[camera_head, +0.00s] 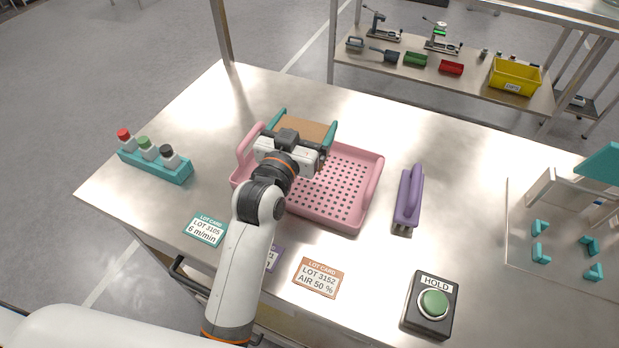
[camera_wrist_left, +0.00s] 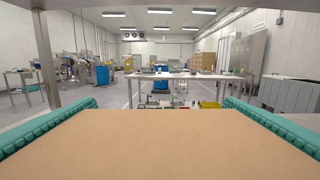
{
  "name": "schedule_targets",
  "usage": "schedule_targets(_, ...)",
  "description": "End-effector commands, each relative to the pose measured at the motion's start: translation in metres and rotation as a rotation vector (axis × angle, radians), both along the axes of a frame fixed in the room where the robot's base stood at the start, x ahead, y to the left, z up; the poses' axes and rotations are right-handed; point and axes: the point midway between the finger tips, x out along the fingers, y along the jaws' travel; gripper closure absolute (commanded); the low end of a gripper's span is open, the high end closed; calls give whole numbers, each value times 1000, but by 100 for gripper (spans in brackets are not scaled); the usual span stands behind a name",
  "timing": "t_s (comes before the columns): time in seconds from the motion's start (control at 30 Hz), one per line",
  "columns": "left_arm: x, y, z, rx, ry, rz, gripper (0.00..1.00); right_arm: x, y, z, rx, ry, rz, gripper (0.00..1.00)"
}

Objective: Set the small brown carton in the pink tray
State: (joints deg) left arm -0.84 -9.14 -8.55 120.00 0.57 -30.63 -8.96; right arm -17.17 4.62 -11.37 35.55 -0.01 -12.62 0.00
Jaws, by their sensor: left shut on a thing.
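The small brown carton (camera_head: 302,128) is held between the teal fingers of my left gripper (camera_head: 304,127), above the far side of the pink tray. In the left wrist view the carton (camera_wrist_left: 160,145) fills the lower part, with a teal finger along each side. The pink tray (camera_head: 345,217) has a floor full of holes and a raised handle at each end. My left wrist and arm hide its left part. The exact gap between carton and tray cannot be told. My right gripper is in neither view.
A teal rack (camera_head: 155,166) with several capped bottles stands left. A purple-handled tool (camera_head: 409,196) lies right of the tray. Lot cards (camera_head: 318,278) and a HOLD button box (camera_head: 431,304) are near the front. A teal-pegged fixture (camera_head: 565,250) is far right.

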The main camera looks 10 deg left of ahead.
Motion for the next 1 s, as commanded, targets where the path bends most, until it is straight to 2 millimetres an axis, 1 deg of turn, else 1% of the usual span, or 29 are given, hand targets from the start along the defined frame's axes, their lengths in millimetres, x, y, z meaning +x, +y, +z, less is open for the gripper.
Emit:
schedule_targets(0.03,8,-5,6,2,-8,-13,50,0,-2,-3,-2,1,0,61)
schedule_targets(0.13,16,-11,12,7,-6,-29,50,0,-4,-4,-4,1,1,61)
schedule_targets(0.23,20,-14,10,11,-4,-38,50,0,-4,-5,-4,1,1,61)
schedule_targets(0.27,21,-14,7,13,-2,-39,50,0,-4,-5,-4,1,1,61)
schedule_targets(0.4,20,-14,-20,14,0,-40,50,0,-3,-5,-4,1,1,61)
schedule_targets(0.5,20,-14,-37,12,0,-40,50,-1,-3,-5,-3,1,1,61)
schedule_targets(0.67,20,-14,-51,14,-4,-39,50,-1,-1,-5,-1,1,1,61)
schedule_targets(0.8,20,-13,-72,14,-2,-40,50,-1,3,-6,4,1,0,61)
schedule_targets(0.87,20,-13,-79,13,-3,-39,50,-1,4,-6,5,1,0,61)
schedule_targets(1.0,20,-13,-85,12,-6,-39,50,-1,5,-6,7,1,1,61)
